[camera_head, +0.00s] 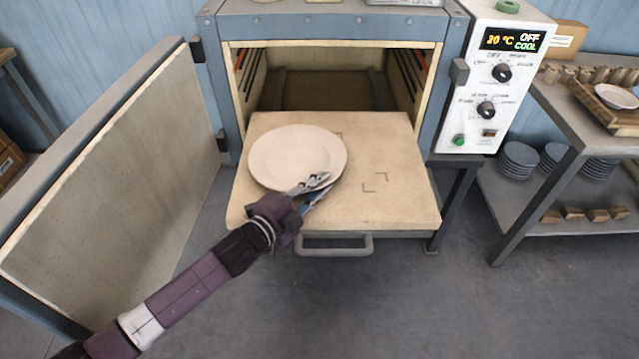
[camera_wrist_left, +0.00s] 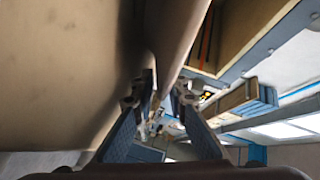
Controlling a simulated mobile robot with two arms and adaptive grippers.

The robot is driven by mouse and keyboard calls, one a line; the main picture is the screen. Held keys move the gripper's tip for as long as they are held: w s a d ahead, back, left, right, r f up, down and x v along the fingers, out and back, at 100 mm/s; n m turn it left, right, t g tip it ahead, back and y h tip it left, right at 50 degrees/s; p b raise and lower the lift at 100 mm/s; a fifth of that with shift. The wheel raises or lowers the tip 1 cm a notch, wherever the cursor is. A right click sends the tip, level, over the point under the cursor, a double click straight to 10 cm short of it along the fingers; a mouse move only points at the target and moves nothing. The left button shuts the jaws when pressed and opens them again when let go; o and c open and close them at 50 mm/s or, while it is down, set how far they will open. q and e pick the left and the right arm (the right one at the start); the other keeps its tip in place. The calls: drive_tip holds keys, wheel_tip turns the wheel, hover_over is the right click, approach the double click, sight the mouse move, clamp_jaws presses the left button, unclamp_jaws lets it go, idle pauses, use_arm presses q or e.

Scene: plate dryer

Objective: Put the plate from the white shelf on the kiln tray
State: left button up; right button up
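A round white plate (camera_head: 295,158) is over the left part of the pale kiln tray (camera_head: 400,205), which is pulled out in front of the open kiln. My left gripper (camera_head: 322,183) is at the plate's near right rim, one finger above it and one below. In the left wrist view the plate (camera_wrist_left: 178,30) runs edge-on between the two fingertips (camera_wrist_left: 163,88), which sit close against it on both sides. The tray (camera_wrist_left: 60,70) fills the left side there. Whether the plate's underside rests on the tray is hidden. My right gripper is not in view.
The kiln door (camera_head: 110,175) stands open at the left. The tray's handle (camera_head: 335,246) projects in front. A control panel (camera_head: 495,80) is at the right, beside a workbench (camera_head: 545,110) with stacked dishes below. The tray's right part, with corner marks, is bare.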

use_arm(q)
drive_tip(key=shift+s+r, duration=0.1)
drive_tip(key=shift+r, duration=0.05)
drive_tip(key=v, duration=1)
drive_tip(key=shift+a, duration=0.15)
drive_tip(key=shift+b+v, duration=0.3)
drive_tip(key=shift+v, duration=0.6)
